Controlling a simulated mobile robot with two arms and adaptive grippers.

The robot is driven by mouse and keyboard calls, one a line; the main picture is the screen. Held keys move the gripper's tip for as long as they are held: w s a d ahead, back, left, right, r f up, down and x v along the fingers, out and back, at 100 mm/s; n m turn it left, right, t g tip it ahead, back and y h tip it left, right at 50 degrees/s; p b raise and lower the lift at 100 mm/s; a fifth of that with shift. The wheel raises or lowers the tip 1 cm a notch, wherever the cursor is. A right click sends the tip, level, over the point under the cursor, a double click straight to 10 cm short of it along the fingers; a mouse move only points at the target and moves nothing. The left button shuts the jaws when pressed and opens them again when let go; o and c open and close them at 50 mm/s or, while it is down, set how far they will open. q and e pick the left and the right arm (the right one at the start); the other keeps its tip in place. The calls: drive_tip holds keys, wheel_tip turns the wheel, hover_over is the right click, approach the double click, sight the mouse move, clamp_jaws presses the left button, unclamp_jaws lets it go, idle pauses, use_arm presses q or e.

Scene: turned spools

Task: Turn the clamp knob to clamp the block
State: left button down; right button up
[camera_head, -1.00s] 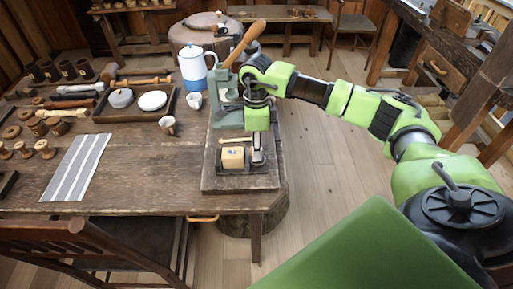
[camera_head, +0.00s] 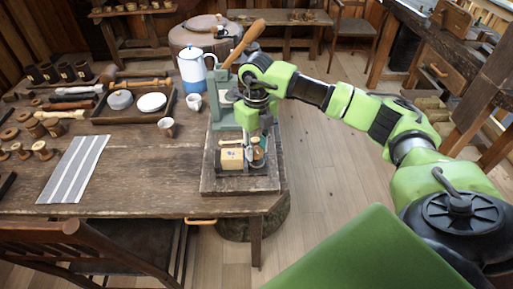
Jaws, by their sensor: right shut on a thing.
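A pale yellow block (camera_head: 232,159) sits in a small clamp on a dark wooden board (camera_head: 240,185) at the right end of the workbench. The brown clamp knob (camera_head: 259,153) is just right of the block. My right gripper (camera_head: 257,148) points down from above and is shut on the knob. Its fingers partly hide the knob and the clamp behind it. I cannot tell whether the clamp's jaw touches the block. My left gripper is not in view.
A green press (camera_head: 219,90) with a long wooden handle stands just behind the clamp. A blue and white pot (camera_head: 192,72), small cups and a tray (camera_head: 107,116) are to the left. A striped mat (camera_head: 75,168) lies on the front left. Spools crowd the far left.

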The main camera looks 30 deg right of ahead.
sight(256, 149)
drive_tip(key=m, duration=0.3)
drive_tip(key=shift+m, duration=2.2)
drive_tip(key=shift+r, duration=0.1)
drive_tip(key=o, duration=1.1)
wheel_tip(256, 149, up, 8)
drive_tip(key=shift+r, duration=0.1)
